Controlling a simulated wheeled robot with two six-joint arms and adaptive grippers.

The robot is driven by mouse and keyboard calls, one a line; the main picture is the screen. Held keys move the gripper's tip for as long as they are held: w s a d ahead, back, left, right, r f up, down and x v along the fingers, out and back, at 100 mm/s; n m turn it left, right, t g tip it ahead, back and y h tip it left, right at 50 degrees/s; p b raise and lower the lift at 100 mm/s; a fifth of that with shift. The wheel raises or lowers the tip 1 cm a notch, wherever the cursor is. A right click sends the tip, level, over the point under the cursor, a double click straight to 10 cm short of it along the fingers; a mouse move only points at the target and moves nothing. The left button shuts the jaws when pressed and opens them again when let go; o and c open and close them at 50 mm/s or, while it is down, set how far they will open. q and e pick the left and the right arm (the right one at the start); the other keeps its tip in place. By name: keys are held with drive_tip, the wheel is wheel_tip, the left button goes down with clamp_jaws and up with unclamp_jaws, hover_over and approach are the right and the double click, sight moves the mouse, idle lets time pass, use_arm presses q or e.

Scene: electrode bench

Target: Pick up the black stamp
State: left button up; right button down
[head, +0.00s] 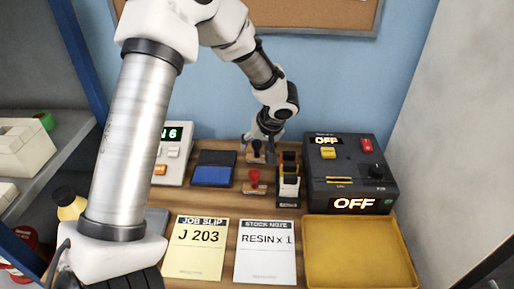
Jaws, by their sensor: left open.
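The black stamp (257,149) stands at the back of the wooden bench, with a dark handle and a light wooden base. My left gripper (261,140) points down right at it, its fingers open and partly hiding the handle. Whether the fingers touch the stamp I cannot tell. A red stamp (254,180) stands just in front of the black one. My right gripper is not in view.
A blue ink pad (212,174) lies left of the stamps. A dark rack (288,187) and a black box marked OFF (325,176) stand to the right. In front are a yellow job slip (197,258), a white stock note (265,265) and a yellow tray (360,221).

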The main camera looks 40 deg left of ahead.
use_arm(q)
drive_tip(key=shift+s+d, duration=0.1)
drive_tip(key=shift+s, duration=0.05)
drive_tip(key=c, duration=0.4)
clamp_jaws()
